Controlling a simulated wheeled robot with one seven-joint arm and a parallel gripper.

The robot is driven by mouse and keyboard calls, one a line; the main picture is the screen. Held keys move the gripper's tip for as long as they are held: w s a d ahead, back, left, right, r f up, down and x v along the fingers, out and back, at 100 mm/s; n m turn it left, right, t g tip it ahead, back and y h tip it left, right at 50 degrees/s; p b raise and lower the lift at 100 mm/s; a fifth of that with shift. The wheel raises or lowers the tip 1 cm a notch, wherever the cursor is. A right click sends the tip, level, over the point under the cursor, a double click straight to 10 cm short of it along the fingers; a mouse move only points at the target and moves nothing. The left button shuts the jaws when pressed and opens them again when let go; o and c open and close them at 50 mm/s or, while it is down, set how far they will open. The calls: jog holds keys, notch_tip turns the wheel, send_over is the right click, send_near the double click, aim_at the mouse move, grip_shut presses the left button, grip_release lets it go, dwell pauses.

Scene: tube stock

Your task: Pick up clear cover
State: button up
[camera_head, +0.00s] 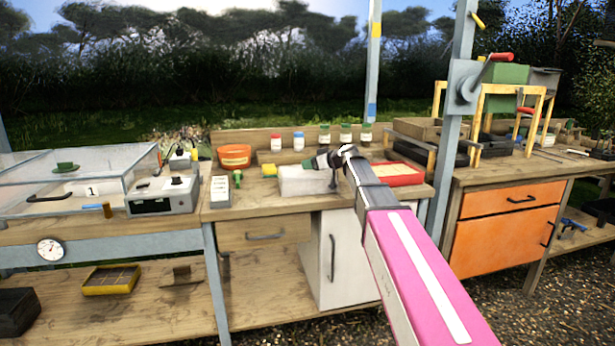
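A low, translucent whitish cover (303,181) sits on the middle workbench, near its front edge; I take it for the clear cover. My arm reaches in from the lower right. My gripper (332,178) is at the cover's right end, with a thin grey part hanging down in front of it. Whether it touches the cover, and how its fingers stand, is too small to see. A larger clear case (118,163) with a green knob (65,167) on top stands on the left bench.
A grey device (163,194) and white rack (220,191) stand left of the cover. A red-rimmed tray (398,173) lies right. A grey post (452,130) rises at the bench's right end.

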grip_shut()
jog(key=shift+r, duration=0.1)
